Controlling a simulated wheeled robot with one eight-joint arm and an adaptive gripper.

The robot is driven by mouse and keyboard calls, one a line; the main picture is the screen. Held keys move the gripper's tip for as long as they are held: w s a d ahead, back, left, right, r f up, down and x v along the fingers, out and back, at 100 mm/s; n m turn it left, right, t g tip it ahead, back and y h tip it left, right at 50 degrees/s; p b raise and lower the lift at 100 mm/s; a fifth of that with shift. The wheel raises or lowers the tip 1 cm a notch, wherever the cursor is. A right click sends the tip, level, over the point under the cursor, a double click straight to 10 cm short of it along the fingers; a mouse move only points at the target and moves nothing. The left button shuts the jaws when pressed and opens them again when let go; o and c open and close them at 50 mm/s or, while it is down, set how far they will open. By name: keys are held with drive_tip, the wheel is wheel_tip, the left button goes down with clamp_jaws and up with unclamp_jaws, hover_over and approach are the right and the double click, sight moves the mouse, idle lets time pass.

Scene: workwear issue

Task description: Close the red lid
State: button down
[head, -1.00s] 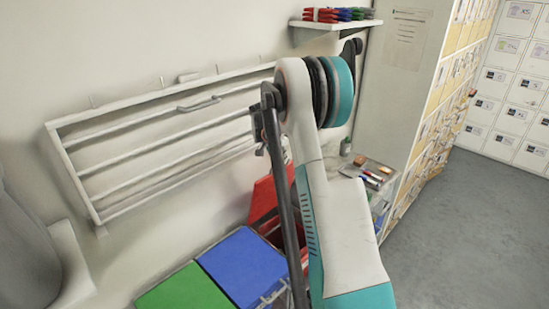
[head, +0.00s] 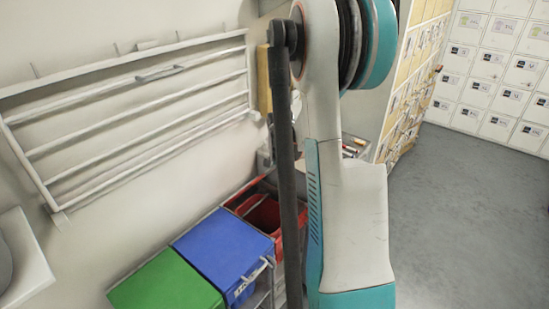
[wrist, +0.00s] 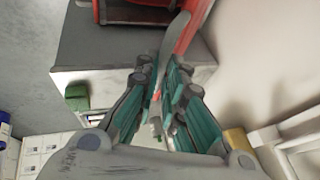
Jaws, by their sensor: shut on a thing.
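The red lid (wrist: 186,36) shows in the wrist view as a thin red strip, nearly edge-on and raised. My gripper (wrist: 163,82) is shut on its edge, with the teal-and-grey fingers on either side of it. In the head view the red bin (head: 263,214) is open at the top, to the right of the blue lid. My arm covers part of the bin there and hides most of the lid and the gripper's hold.
The blue lid (head: 222,251) and green lid (head: 166,284) lie flat beside the red bin. A white wall rack (head: 130,120) hangs above them. Lockers (head: 495,70) stand at the back right. The grey floor (head: 455,215) on the right is clear.

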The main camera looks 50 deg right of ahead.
drive_tip(key=shift+s, duration=0.1)
drive_tip(key=c, duration=1.7)
unclamp_jaws()
drive_tip(key=v, duration=1.2)
